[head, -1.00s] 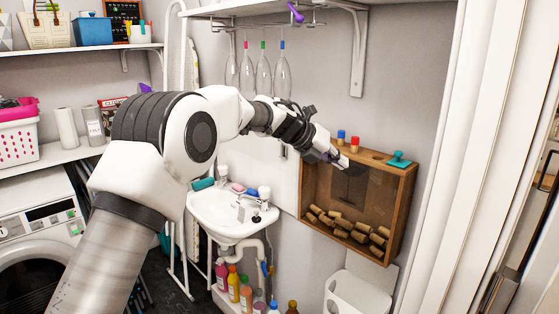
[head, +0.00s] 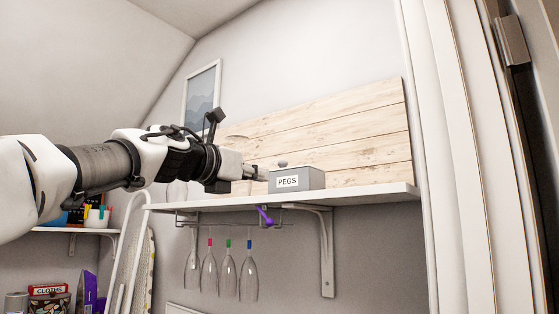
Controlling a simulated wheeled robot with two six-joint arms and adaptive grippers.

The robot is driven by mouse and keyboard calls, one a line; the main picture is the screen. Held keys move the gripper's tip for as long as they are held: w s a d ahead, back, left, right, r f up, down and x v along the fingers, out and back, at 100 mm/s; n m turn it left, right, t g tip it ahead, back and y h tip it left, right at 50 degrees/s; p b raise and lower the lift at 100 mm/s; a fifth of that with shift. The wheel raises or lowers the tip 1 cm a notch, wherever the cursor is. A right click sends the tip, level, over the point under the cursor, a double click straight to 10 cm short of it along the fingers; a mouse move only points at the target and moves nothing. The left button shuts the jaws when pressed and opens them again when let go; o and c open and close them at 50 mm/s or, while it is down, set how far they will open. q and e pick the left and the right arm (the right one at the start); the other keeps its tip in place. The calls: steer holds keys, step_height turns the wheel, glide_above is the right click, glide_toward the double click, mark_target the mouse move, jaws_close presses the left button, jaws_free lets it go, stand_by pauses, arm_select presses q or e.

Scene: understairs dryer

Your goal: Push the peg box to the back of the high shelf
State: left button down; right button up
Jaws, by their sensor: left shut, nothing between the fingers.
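I cannot tell whether the fingertips touch the box. My right gripper is not in view.
Wooden planks (head: 340,135) lean on the wall behind the box. A framed picture (head: 202,92) is further left. Several glasses (head: 228,277) hang from a rack under the shelf, with a purple item (head: 264,216). The shelf right of the box is clear.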

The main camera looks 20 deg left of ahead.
mark_target(287, 182)
arm_select(q)
steer(key=p+x, duration=0.5)
steer(key=x, duration=0.3)
steer(key=shift+a+f, duration=0.1)
steer(key=shift+f, duration=0.1)
steer(key=shift+s+r, duration=0.1)
steer(key=shift+s, duration=0.15)
steer(key=shift+w+a, duration=0.1)
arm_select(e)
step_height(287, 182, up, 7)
